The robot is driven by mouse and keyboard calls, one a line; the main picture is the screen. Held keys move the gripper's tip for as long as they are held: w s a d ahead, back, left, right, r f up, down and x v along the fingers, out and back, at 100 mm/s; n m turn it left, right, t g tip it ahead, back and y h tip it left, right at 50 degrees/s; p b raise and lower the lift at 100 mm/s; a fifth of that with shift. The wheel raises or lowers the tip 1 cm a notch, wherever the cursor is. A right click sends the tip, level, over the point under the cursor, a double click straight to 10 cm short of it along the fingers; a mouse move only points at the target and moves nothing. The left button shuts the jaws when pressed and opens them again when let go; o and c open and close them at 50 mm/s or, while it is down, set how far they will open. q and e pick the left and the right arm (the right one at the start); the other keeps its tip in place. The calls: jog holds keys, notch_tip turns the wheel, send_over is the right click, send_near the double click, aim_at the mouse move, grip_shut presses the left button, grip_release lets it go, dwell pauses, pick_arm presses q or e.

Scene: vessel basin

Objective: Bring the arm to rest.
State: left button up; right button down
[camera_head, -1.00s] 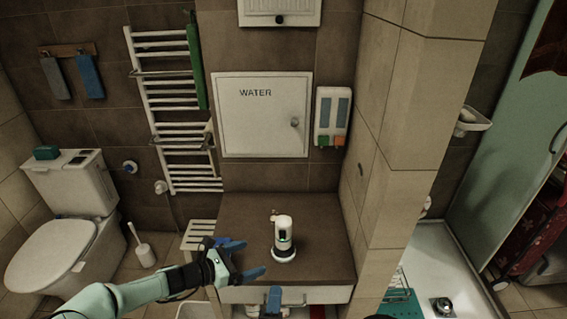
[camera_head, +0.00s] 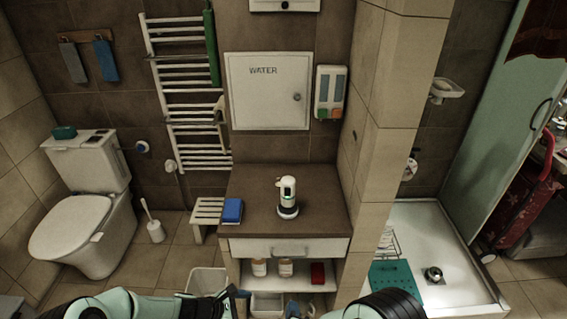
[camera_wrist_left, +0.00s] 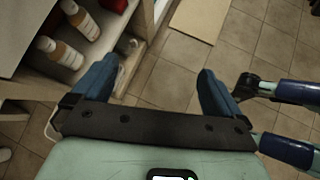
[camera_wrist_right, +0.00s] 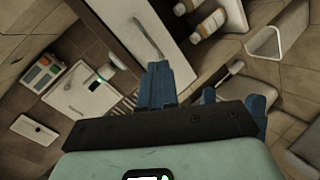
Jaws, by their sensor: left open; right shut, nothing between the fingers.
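My left arm comes in low from the left in the head view. Its gripper (camera_wrist_left: 155,78) shows in the left wrist view with blue fingers wide apart and nothing between them, beside the open shelf. My right arm (camera_head: 385,304) enters at the bottom edge of the head view. The right gripper (camera_head: 294,309) shows only as a blue bit at the bottom, in front of the shelf. In the right wrist view (camera_wrist_right: 158,72) its blue fingers are together and empty. Both grippers are clear of the counter.
Below are a drawer (camera_head: 265,246) and a shelf with bottles (camera_head: 285,268) and a red item (camera_head: 318,273). A bin (camera_head: 205,281) and stool (camera_head: 207,212) stand left.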

jog(key=s+d+f+m+g+y, duration=0.1)
jog(key=s+d+f+m+g, duration=0.25)
jog(key=f, duration=0.35)
jog(key=s+d+f+m+g, duration=0.3)
jog(key=s+f+m, duration=0.15)
jog(key=f, duration=0.35)
pick_arm(q)
jog(key=s+f+m+g+y, duration=0.1)
jog(key=s+f+m, duration=0.4)
jog(key=s, duration=0.4)
jog(key=s+a+f+m+g+y, duration=0.1)
jog(key=s+f+m, duration=0.4)
jog(key=s, duration=0.5)
jog(key=s+f+m+g+y, duration=0.2)
jog(key=s+f+m, duration=0.4)
jog(key=s, duration=0.3)
jog(key=shift+s+a+m+g+y+p, duration=0.3)
jog(key=shift+s+a+m+y+p, duration=0.1)
jog(key=shift+y, duration=0.1)
pick_arm(e)
jog(key=s+d+f+m+g+y, duration=0.1)
jog(key=s+f+m+g, duration=0.2)
jog(key=s, duration=0.6)
jog(key=s+d+f+m+g+y, duration=0.2)
jog(key=s+f+m+g, duration=0.2)
jog(key=s, duration=0.5)
jog(key=shift+s+d+m, duration=0.2)
jog(key=shift+s+m, duration=0.05)
jog(key=shift+m, duration=0.65)
